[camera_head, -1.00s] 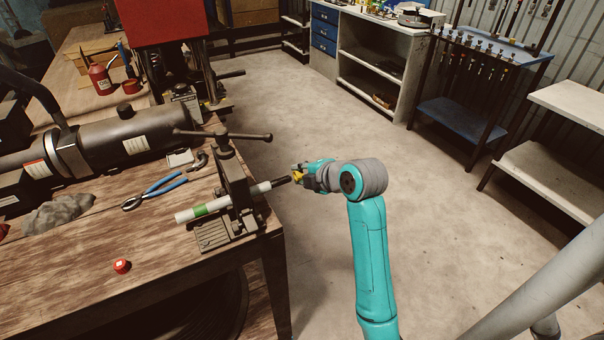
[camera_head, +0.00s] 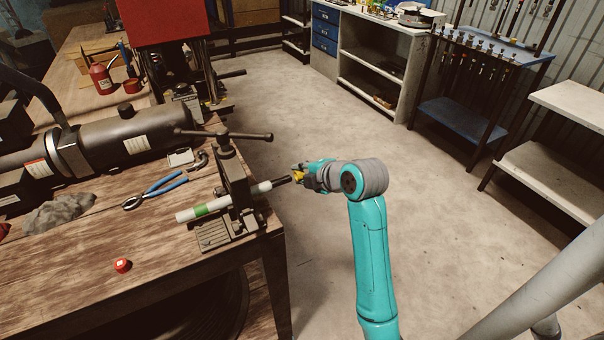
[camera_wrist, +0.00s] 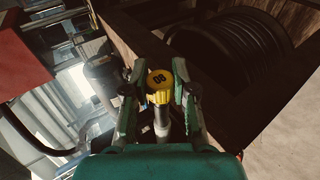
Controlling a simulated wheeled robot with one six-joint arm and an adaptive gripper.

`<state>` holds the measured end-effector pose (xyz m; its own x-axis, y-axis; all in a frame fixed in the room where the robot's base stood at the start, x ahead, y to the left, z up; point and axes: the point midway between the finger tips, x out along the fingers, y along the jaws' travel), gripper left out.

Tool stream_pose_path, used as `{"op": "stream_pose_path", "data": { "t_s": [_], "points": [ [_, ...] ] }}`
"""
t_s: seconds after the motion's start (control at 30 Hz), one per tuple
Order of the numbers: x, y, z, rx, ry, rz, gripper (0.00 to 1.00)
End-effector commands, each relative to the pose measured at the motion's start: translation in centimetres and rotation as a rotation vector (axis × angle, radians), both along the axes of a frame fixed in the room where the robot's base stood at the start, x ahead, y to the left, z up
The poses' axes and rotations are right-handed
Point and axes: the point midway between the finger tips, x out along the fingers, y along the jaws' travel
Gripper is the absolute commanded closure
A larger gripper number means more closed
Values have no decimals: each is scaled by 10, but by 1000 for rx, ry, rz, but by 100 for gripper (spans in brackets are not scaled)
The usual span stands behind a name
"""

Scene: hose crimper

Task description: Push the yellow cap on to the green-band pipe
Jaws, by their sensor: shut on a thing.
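The white pipe with a green band (camera_head: 201,211) lies clamped in the vise (camera_head: 236,190) at the workbench's right edge. Its dark end (camera_head: 283,180) points right, past the bench edge. My gripper (camera_head: 300,174) is shut on the yellow cap (camera_head: 298,176), just off that dark end. In the head view the cap and the pipe end are very close; I cannot tell whether they touch. In the wrist view the yellow cap (camera_wrist: 160,82), with dark marks on its face, sits between the two fingers (camera_wrist: 158,95), with a pale metallic, pipe-like part below it.
The workbench (camera_head: 75,290) holds a red cap (camera_head: 122,265), blue-handled pliers (camera_head: 155,191), a grey rag (camera_head: 60,213) and a large dark cylinder (camera_head: 125,137). The vise handle (camera_head: 240,135) sticks out above the pipe. Floor to the right is clear.

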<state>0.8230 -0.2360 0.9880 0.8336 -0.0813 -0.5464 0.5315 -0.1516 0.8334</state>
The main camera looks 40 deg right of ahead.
Motion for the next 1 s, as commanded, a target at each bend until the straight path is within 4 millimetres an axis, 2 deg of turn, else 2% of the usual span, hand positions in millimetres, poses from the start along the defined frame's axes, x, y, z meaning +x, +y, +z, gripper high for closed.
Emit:
{"op": "stream_pose_path", "data": {
  "t_s": [1.0],
  "points": [
    [5, 17, 0, 0, 1, 1, 85]
  ]
}}
